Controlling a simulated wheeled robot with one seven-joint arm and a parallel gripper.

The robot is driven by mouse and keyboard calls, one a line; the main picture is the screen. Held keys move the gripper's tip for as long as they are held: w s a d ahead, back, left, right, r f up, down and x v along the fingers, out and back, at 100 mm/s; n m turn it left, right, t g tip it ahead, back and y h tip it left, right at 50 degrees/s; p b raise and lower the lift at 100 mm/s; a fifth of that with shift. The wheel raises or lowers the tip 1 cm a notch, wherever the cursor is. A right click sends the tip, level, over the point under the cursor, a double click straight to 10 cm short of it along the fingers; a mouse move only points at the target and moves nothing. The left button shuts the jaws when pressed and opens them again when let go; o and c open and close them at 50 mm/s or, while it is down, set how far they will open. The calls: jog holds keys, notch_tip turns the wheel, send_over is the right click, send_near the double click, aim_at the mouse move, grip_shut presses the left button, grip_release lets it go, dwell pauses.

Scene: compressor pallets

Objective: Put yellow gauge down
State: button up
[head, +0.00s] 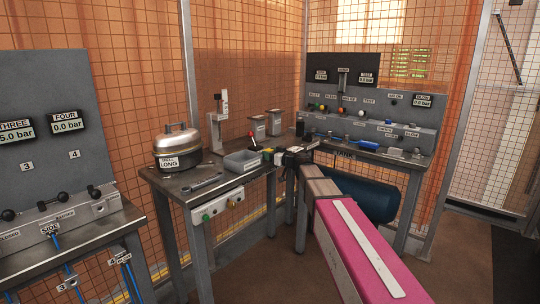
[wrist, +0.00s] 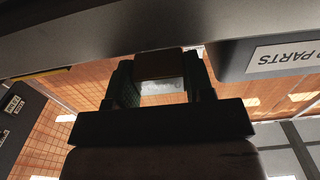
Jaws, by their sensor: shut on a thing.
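My gripper (head: 281,156) reaches over the right end of the middle bench in the head view. In the wrist view its two dark fingers (wrist: 162,85) are shut on a small block-shaped thing, taken as the gauge (wrist: 160,68), with a dark brownish top and a pale face bearing marks too small to read. Its yellow colour does not show clearly there. In the head view the gauge is mostly hidden by my gripper. I cannot tell whether it touches the bench (head: 168,183).
A grey bin (head: 242,162) stands left of my gripper; a bin labelled PARTS (wrist: 285,57) is close in the wrist view. A wrench (head: 202,183) and a silver pot labelled LONG (head: 178,146) are further left. A valve panel bench (head: 375,154) stands to the right.

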jog(key=shift+f, duration=0.45)
jog(key=o, duration=1.2)
jog(key=shift+r, duration=0.4)
jog(key=v, duration=1.2)
jog(key=shift+s, duration=0.1)
